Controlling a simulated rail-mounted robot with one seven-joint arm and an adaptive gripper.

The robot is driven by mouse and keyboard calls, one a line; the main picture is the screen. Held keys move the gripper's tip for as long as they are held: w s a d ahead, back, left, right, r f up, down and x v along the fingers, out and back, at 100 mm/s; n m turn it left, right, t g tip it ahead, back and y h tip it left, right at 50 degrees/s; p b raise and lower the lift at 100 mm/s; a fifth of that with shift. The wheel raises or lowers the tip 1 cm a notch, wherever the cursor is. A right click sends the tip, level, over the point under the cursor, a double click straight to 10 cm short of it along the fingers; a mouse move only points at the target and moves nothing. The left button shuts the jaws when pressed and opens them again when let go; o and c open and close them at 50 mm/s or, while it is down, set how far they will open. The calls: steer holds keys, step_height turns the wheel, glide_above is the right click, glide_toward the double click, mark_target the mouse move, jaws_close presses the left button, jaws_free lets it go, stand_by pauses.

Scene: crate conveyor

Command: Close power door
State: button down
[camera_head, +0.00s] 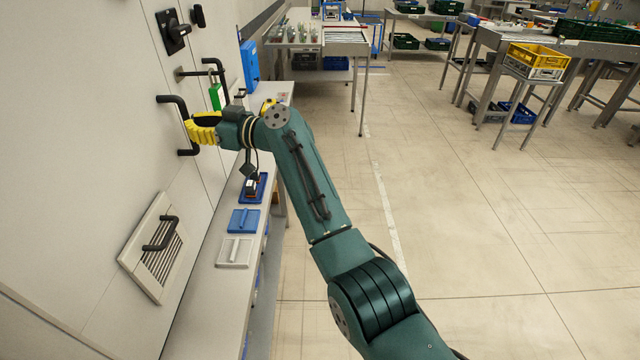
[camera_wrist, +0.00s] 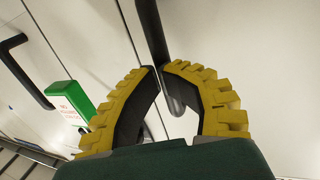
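The power door (camera_head: 100,110) appears to be the large pale panel at left in the head view. Its black bar handle (camera_head: 172,101) stands out from it. My gripper (camera_head: 188,128) is at the middle of this handle, its yellow fingers curled around the bar. In the wrist view, the handle (camera_wrist: 153,25) runs down between the two nearly meeting fingertips (camera_wrist: 161,68), and its lower end shows inside the fingers. The fingertips hide part of the bar. I cannot tell whether the panel is flush or slightly ajar.
A green tag (camera_head: 215,97) hangs by another black handle (camera_head: 214,64) just beyond. A black rotary switch (camera_head: 173,30) and a vented panel (camera_head: 154,247) are on the wall. A narrow bench (camera_head: 215,305) with blue and white plates runs below.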

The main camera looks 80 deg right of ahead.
steer(key=s+p, duration=0.1)
steer(key=s, duration=1.3)
steer(key=shift+a, duration=0.15)
steer(key=shift+r, duration=0.1)
